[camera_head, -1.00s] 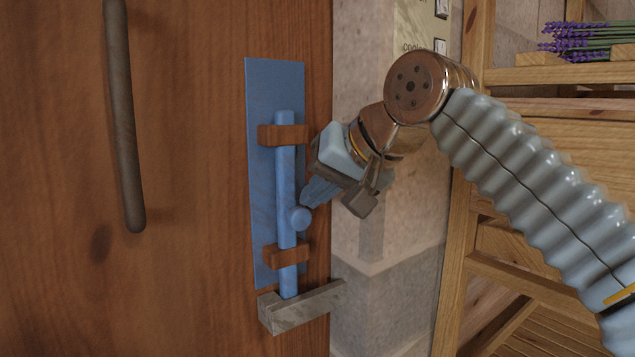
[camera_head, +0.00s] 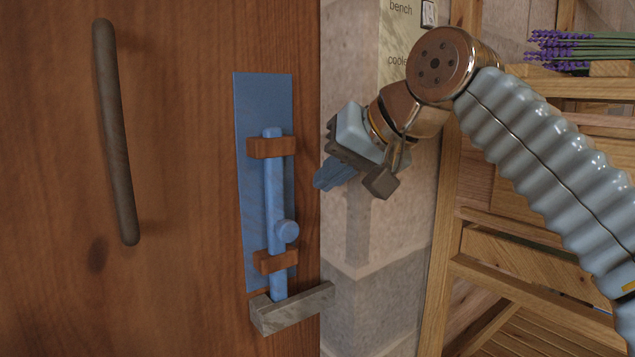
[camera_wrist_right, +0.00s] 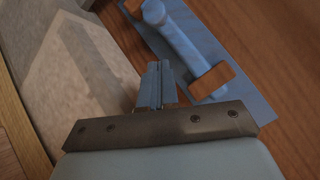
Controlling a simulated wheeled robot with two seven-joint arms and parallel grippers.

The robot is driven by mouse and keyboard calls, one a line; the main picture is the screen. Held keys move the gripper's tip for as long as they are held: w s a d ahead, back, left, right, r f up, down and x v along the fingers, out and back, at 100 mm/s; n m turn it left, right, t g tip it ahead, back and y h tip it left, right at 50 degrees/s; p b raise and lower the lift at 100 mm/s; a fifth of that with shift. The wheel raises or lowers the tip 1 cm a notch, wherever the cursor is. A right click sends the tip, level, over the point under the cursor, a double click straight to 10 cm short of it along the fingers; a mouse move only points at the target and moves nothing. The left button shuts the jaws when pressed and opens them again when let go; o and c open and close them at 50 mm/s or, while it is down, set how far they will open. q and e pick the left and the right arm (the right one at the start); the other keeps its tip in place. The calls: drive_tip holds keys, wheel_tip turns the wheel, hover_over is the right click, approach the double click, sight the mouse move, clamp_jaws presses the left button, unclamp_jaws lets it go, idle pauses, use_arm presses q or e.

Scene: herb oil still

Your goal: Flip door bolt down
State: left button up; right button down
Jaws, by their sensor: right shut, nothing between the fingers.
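The blue door bolt (camera_head: 275,190) stands upright on a blue plate (camera_head: 251,110) on the wooden door. Two brown brackets (camera_head: 271,147) hold it, and its round knob (camera_head: 286,231) sits just above the lower bracket. The bolt's lower end is at the grey stone block (camera_head: 290,309), and whether it sits inside cannot be told. My right gripper (camera_head: 326,180) is shut and empty, to the right of the bolt and above the knob, apart from it. In the right wrist view the shut fingers (camera_wrist_right: 158,84) are beside the bolt (camera_wrist_right: 181,41) and plate. My left gripper is not in view.
A long dark door handle (camera_head: 117,135) is on the left of the door. A stone wall (camera_head: 365,230) is right of the door edge, with a sign (camera_head: 401,35) above. Wooden shelving (camera_head: 500,260) with lavender (camera_head: 570,47) stands at the right.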

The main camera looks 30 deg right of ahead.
drive_tip(key=p+v, duration=0.1)
drive_tip(key=v, duration=0.5)
drive_tip(key=shift+s+r, duration=0.15)
drive_tip(key=shift+s, duration=0.1)
